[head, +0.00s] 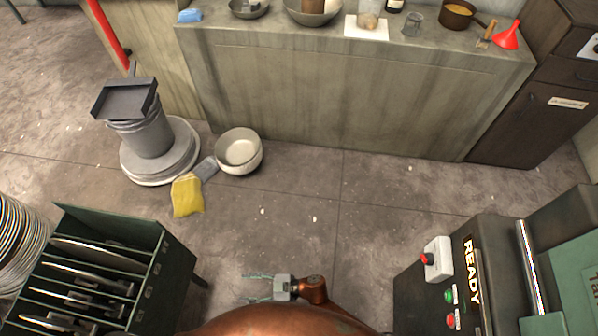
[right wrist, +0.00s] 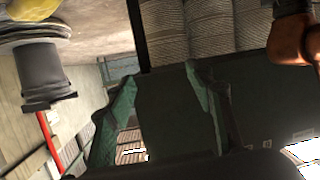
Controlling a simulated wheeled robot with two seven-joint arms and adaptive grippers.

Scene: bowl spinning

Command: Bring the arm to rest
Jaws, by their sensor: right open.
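My right gripper (head: 247,288) is low in the middle of the head view, its two fingers pointing left and spread apart. Nothing is between them, and open floor lies below. In the right wrist view the green fingers of the gripper (right wrist: 160,75) stand apart before the dark side of the rack. Its copper-coloured wrist joins it on the right in the head view. My left gripper is not in view. A pale bowl (head: 240,155) stands on the floor near the counter, well away from my right gripper.
A dark green rack (head: 175,275) with plates stands left of my right gripper. A machine (head: 485,235) marked READY, with buttons, stands at right. The floor (head: 320,225) between is clear.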

